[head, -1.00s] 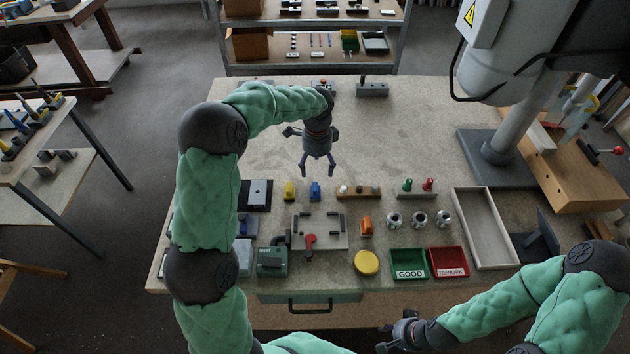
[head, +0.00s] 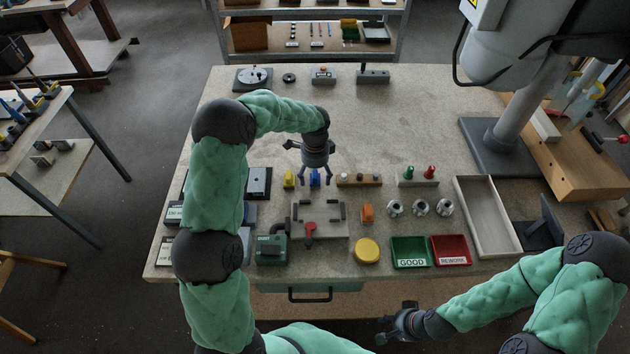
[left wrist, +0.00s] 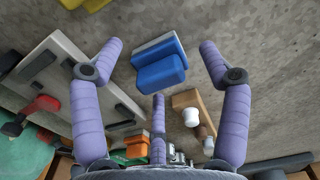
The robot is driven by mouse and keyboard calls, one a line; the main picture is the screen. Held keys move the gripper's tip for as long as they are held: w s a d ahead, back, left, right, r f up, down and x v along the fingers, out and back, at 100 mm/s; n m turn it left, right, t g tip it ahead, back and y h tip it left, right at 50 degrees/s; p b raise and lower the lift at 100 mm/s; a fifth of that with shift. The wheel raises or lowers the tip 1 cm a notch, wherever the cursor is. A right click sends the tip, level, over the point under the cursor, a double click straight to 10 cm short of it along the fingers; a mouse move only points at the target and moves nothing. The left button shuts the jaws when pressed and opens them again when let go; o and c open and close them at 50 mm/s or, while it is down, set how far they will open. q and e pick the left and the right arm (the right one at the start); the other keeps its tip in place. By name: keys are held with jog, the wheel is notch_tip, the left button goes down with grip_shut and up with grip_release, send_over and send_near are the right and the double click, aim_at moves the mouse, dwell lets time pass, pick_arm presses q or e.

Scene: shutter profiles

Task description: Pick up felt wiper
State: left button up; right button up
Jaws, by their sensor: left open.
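The felt wiper appears to be the blue block with a pale grey layer (head: 315,183), lying on the bench between a yellow block and a wooden peg strip. In the left wrist view the blue block (left wrist: 162,73) lies between the spread fingers, with clear gaps to the side fingers. My left gripper (head: 315,174) is open and empty, pointing down over the block. Its purple fingers also show in the left wrist view (left wrist: 160,60). My right gripper (head: 386,326) hangs at the bench's front edge, away from the block; its fingers are too small to read.
A yellow block (head: 289,178) stands to the left and a wooden peg strip (head: 358,181) to the right. A grey fixture plate with a red-knobbed clamp (head: 322,228) and an orange block (head: 367,212) lie nearer. The bench beyond (head: 400,115) is mostly clear.

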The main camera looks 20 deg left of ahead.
aim_at(315, 174)
pick_arm(q)
jog(key=shift+f, duration=0.15)
jog(key=c, duration=1.4)
jog(key=shift+r, duration=0.6)
notch_tip(315, 174, up, 2)
jog(key=shift+r+p, duration=0.2)
jog(key=shift+p, duration=0.35)
jog(key=w+a+r+p, duration=0.1)
jog(key=a+r, duration=0.3)
jog(key=a, duration=0.3)
jog(key=w+a+r+p, duration=0.1)
jog(key=a+r, duration=0.4)
jog(key=a, duration=0.2)
jog(key=shift+r+p, duration=0.25)
jog(key=shift+p, duration=0.05)
